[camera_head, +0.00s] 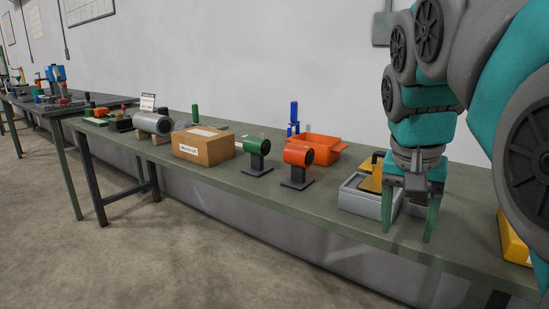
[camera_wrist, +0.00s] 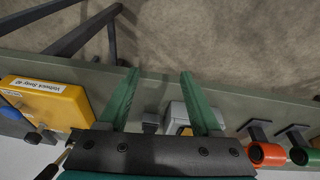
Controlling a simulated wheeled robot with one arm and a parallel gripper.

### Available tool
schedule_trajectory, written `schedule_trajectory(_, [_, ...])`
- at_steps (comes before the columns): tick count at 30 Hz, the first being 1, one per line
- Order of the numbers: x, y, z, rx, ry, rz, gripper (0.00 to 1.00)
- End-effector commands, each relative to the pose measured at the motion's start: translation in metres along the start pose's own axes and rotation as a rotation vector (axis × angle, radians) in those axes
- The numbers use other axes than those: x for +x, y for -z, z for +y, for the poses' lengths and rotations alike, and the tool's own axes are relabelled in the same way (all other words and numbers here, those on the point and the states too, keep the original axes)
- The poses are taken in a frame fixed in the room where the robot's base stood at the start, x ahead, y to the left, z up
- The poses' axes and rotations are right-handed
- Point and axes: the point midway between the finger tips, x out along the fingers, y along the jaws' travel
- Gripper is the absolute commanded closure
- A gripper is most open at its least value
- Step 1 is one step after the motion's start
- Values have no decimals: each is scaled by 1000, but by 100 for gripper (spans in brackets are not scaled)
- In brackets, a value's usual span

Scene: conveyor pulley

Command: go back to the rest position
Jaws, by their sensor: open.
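My gripper (camera_head: 408,212) hangs from my arm at the right of the head view, pointing down near the front edge of the green workbench (camera_head: 223,187). Its two green fingers are apart with nothing between them. In the wrist view the open fingers (camera_wrist: 160,100) reach over the bench edge, with the floor beyond. A grey tray (camera_head: 359,198) with a yellow and black thing (camera_head: 371,177) stands just behind and left of the fingers. My gripper partly hides the bench there.
An orange cylinder on a stand (camera_head: 297,157), a green one (camera_head: 256,148), an orange bin (camera_head: 320,146) and a cardboard box (camera_head: 204,147) stand further left. The floor in front is clear.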

Motion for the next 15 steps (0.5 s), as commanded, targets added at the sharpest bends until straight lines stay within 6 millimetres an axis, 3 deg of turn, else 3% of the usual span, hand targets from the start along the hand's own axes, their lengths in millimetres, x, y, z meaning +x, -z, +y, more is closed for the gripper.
schedule_trajectory(8, [78,-80,6,-219,5,-133,34])
schedule_trajectory(15, [145,-161,20,-394,28,-247,34])
